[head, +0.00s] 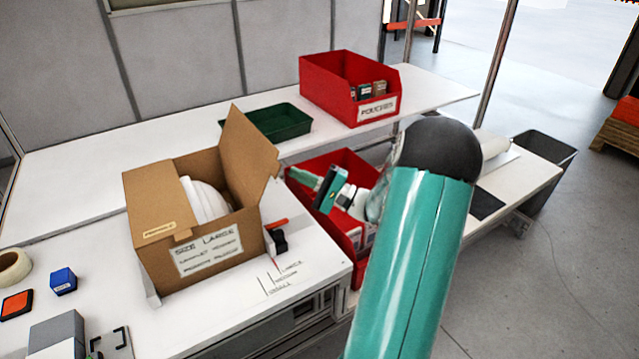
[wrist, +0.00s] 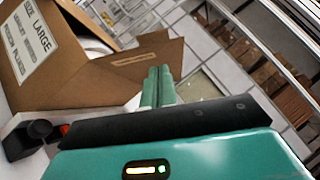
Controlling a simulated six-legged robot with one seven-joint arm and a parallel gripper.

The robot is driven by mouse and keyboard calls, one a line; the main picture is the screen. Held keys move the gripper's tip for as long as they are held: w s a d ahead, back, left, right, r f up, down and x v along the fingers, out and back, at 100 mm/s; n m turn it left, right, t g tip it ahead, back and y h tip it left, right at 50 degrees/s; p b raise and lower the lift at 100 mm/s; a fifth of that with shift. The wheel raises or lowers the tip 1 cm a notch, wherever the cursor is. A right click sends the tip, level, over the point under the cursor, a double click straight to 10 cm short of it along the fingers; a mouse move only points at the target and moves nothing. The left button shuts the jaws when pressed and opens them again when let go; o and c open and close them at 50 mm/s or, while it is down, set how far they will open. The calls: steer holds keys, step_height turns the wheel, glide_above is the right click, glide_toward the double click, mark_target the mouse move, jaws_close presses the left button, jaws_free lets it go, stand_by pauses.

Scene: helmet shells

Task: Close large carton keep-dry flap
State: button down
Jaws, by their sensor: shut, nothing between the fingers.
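The large brown carton (head: 150,270) stands open on the white bench, with "SIZE LARGE" on its front label. Its left flap (head: 155,222) lies folded over the left side and carries a tan sticker. Its right flap (head: 250,150) stands up, leaning outward. In the wrist view a flap (wrist: 110,78) with a tan, unreadable strip on its outer face extends right from the carton. A white helmet shell (head: 203,200) shows inside. My gripper (head: 296,177) is shut and empty, right of the raised flap; its teal fingers (wrist: 157,88) overlap that flap's edge in the wrist view; contact is unclear.
A red bin (head: 345,115) marked pouches and a green tray (head: 285,123) sit on the back shelf. Another red bin (head: 310,206) lies behind my gripper. A black-and-orange tool (head: 280,240) stands at the carton's right. Tape (head: 12,268) and a blue block (head: 63,281) lie left.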

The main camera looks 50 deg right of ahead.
mark_target(275, 168)
steer(key=shift+w+a+r, duration=0.15)
steer(key=shift+a+r, duration=0.25)
steer(key=shift+a, duration=0.3)
steer(key=shift+w+a+r, duration=0.15)
steer(key=shift+a+r, duration=0.2)
steer(key=shift+a, duration=0.3)
steer(key=shift+w+a+r, duration=0.1)
